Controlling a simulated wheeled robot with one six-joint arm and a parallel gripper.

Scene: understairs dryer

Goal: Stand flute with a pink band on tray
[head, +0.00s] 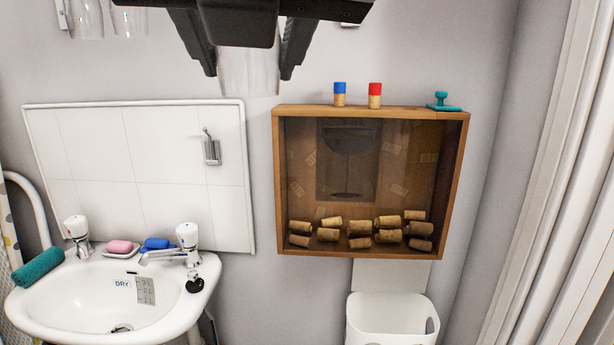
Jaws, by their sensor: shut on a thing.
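My gripper (249,72) is at the top of the head view, with its two dark fingers either side of a clear glass (248,82). It is shut on this glass, which looks like a flute. Only part of the glass shows below my gripper; the rest is hidden behind it. I cannot see a pink band on it. Two more clear glasses, one at the top left (86,18) and one beside it (128,20), are cut off by the frame's top edge. No tray can be made out in this view.
A wooden glass-fronted box (455,180) of corks hangs on the wall, with a blue-topped cork (340,94), a red-topped cork (375,95) and a teal stamp (442,102) on top. A sink (60,300) is at lower left, a white bin (392,320) below the box.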

